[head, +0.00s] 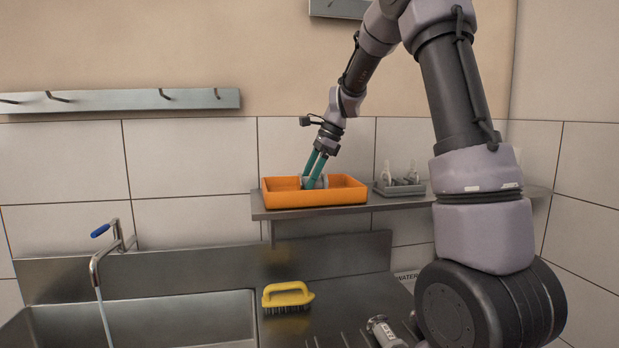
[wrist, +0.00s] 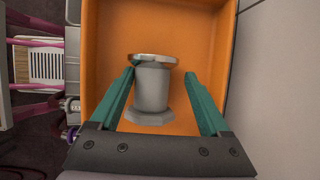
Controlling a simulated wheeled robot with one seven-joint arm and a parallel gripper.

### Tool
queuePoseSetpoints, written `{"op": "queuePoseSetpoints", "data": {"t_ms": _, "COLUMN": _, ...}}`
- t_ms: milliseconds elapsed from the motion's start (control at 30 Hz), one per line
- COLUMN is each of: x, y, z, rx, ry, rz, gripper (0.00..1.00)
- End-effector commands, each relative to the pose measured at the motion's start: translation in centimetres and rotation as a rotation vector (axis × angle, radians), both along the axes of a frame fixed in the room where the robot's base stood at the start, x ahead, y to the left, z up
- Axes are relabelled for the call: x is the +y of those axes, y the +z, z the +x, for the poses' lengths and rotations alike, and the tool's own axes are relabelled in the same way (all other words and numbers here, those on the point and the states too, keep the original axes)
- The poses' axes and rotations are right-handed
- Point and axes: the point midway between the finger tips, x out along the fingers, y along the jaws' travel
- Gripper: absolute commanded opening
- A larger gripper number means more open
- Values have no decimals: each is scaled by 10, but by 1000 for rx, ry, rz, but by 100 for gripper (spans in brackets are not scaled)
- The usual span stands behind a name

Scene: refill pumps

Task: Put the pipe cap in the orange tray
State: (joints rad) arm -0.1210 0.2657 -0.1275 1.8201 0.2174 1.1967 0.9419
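The orange tray (head: 315,198) sits on the wall shelf in the head view; its orange floor and walls (wrist: 110,30) fill most of the wrist view. The pipe cap (wrist: 152,90), a grey metal piece with a round flange at one end and a faceted one at the other, is inside the tray. It also shows in the head view (head: 322,181), partly hidden by the fingers and front wall. My gripper (wrist: 159,76) reaches into the tray with its green fingers open on either side of the cap. A gap shows between the cap and the right finger.
A small grey tray (head: 400,189) with metal parts stands right of the orange tray on the shelf (head: 385,203). Below are a sink (head: 150,325) with a running tap (head: 97,262) and a yellow brush (head: 287,295). The wall rises close behind the tray.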

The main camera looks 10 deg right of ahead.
Motion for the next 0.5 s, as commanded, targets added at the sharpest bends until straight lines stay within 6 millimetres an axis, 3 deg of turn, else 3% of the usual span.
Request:
{"op": "queuePoseSetpoints", "data": {"t_ms": 267, "x": -3, "y": 9, "z": 0, "rx": -2, "ry": -1, "rz": 1, "gripper": 80}}
{"op": "queuePoseSetpoints", "data": {"t_ms": 500, "x": -22, "y": 52, "z": -4, "rx": -4, "ry": -3, "rz": 1, "gripper": 80}}
